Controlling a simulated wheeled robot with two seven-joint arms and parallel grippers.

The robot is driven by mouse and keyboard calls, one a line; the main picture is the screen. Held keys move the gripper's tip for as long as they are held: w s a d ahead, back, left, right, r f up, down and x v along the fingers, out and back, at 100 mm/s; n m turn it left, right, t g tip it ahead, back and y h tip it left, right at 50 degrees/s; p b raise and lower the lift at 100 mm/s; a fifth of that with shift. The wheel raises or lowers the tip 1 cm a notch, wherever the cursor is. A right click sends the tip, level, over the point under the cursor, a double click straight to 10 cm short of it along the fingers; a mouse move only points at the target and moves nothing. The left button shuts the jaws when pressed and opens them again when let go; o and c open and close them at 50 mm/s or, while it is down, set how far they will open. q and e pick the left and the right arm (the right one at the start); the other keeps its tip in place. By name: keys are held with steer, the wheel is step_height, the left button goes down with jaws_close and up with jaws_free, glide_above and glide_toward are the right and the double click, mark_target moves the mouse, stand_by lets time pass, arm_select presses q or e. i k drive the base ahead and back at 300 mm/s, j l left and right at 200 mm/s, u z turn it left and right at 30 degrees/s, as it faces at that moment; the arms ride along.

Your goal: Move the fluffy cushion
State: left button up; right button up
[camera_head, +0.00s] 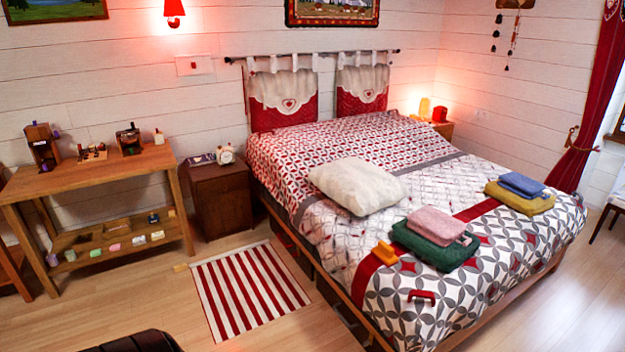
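The fluffy cushion (358,185) is cream-white and lies flat on the bed, left of the bed's middle. It rests on the red, white and grey patterned bedspread (330,235), apart from the folded towels. Neither of my grippers can be made out in the head view. A dark shape at the bottom left edge is too cut off to tell what it is.
Pink and green folded towels (437,224) lie near the cushion; blue and yellow ones (521,185) lie farther right. A nightstand (221,198) and wooden console table (100,175) stand left. A striped rug (248,290) covers floor beside the bed.

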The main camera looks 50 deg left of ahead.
mark_target(362, 188)
steer(key=u, duration=1.25)
steer(key=i+j+z, duration=0.1)
steer(key=z, duration=0.3)
steer(key=i+j+z, duration=0.15)
steer(key=z, duration=0.25)
steer(key=i+j+z, duration=0.1)
steer(key=j, duration=0.2)
steer(key=i+j+z, duration=0.25)
steer(key=j, duration=0.4)
steer(key=i+j+z, duration=0.1)
steer(key=i+j, duration=0.15)
steer(key=i+j+z, duration=0.1)
steer(key=j, duration=0.35)
steer(key=i+j+z, duration=0.1)
steer(key=j, duration=0.25)
